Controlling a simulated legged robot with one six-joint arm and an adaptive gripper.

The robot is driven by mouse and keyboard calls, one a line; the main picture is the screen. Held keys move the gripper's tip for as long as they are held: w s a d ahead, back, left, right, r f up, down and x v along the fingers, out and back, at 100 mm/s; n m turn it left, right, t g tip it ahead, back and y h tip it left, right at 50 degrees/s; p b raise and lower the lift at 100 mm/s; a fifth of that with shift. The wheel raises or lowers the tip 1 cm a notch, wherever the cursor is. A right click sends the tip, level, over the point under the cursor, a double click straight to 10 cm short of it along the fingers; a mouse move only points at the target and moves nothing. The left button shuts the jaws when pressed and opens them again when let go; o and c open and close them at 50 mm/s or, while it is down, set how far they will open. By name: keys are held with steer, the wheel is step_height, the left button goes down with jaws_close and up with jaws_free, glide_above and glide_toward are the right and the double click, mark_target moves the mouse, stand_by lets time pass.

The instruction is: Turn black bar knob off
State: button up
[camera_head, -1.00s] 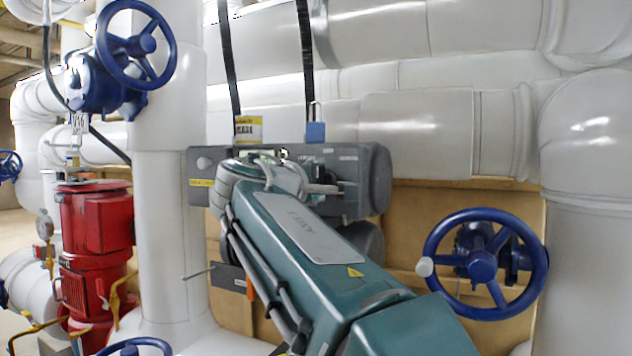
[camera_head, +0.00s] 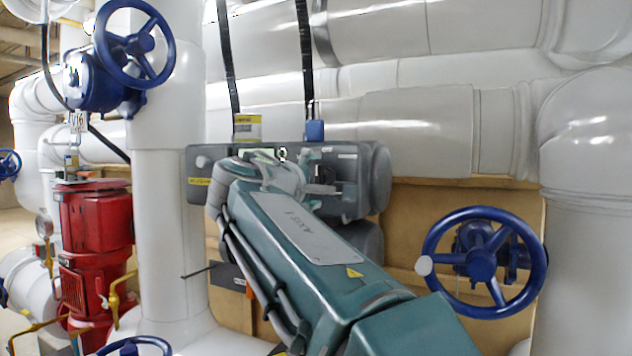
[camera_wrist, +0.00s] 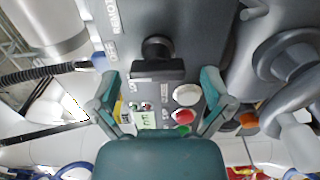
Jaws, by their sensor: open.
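The black bar knob (camera_wrist: 157,68) sits on the grey control panel in the wrist view. Its bar lies level across the picture, with white lettering around it, including "REMOTE" and "OFF" on the upper left. My gripper (camera_wrist: 158,78) is open and empty. Its two teal fingers are spread, one to the left and one to the right of the knob, with a gap on each side.
Below the knob are a white button (camera_wrist: 187,95), a red button (camera_wrist: 184,117) and a small lit display (camera_wrist: 146,120). A blue handwheel (camera_head: 482,264) stands right of my arm. A red motor (camera_head: 97,240) and another blue handwheel (camera_head: 134,45) are at the left.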

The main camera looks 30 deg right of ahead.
steer(key=v, duration=1.1)
steer(key=shift+a, duration=0.3)
steer(key=shift+s, duration=0.1)
steer(key=s+d+f+m+g+y, duration=0.1)
steer(key=s+f+g+y, duration=0.2)
steer(key=f, duration=0.8)
steer(key=s+d+f+y, duration=0.1)
steer(key=s+f+y, duration=0.35)
steer(key=f, duration=0.55)
steer(key=s+a+f+m+y, duration=0.2)
steer(key=s+f, duration=0.1)
steer(key=f, duration=0.3)
steer(key=s+a+f+m+g+y, duration=0.1)
steer(key=s+f+m+y, duration=0.1)
steer(key=f, duration=0.4)
steer(key=s+a+f+m+g+y, duration=0.1)
steer(key=s+a+f+m+y, duration=0.1)
steer(key=f, duration=0.5)
steer(key=s+y, duration=0.1)
steer(key=s, duration=0.1)
steer(key=shift+s+a, duration=0.3)
steer(key=shift+s, duration=0.1)
